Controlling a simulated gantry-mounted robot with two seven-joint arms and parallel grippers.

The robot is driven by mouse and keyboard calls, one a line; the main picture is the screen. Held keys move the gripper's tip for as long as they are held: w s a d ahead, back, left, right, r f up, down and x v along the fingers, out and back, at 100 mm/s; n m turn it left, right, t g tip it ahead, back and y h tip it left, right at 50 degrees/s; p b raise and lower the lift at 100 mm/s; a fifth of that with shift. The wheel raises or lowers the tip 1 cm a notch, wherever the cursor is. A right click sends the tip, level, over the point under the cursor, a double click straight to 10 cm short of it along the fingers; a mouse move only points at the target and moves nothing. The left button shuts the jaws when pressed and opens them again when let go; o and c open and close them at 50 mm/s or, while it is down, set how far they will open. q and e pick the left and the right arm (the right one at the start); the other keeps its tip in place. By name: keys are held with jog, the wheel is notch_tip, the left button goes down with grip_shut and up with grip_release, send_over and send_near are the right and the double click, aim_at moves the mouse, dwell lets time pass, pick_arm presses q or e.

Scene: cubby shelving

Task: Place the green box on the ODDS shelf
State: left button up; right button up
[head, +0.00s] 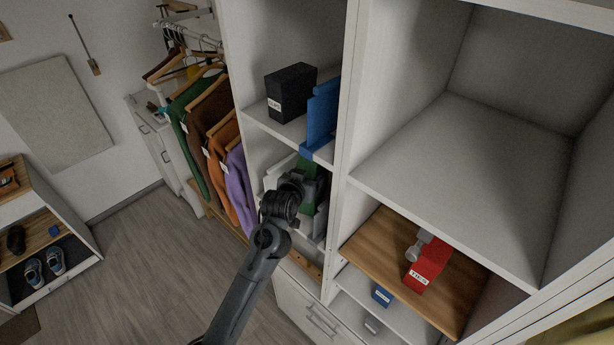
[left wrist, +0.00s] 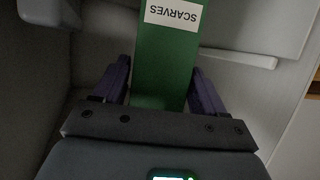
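The green box (head: 306,170) is in the middle cubby of the narrow shelf column, partly hidden by my left gripper (head: 308,183) in the head view. In the left wrist view the green box (left wrist: 166,62) carries a white label reading SCARVES, upside down. The fingers of my left gripper (left wrist: 160,82) lie on either side of it, close to its sides; whether both press on it is not clear. I cannot read an ODDS label anywhere. My right gripper is in neither view.
A black box (head: 291,92) and a blue holder (head: 321,115) stand in the cubby above. A red box (head: 427,264) lies on a wooden shelf (head: 372,241) at right, with a small blue box (head: 381,295) below. The large upper-right cubby (head: 470,170) is empty. Clothes (head: 212,130) hang left.

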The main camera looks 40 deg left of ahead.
pick_arm(q)
jog(key=o, duration=0.3)
jog(key=shift+r, duration=0.1)
jog(key=v, duration=1.2)
jog(key=s+d+f+m+g+h, duration=0.1)
jog(key=s+d+f+g, duration=0.2)
jog(key=s+f, duration=0.3)
jog(key=s+d+f+m+g+h, duration=0.1)
jog(key=s+d+f, duration=0.4)
jog(key=s, duration=0.6)
jog(key=s+d+f+m+g+h, duration=0.2)
jog(key=s+d+f+m+g, duration=0.1)
jog(key=s+f, duration=0.6)
jog(key=shift+s+d+g+b, duration=0.15)
jog(key=shift+d+g, duration=0.3)
jog(key=shift+g, duration=0.1)
jog(key=shift+s+d+g+b, duration=0.15)
jog(key=shift+d+g, duration=0.3)
jog(key=shift+g, duration=0.1)
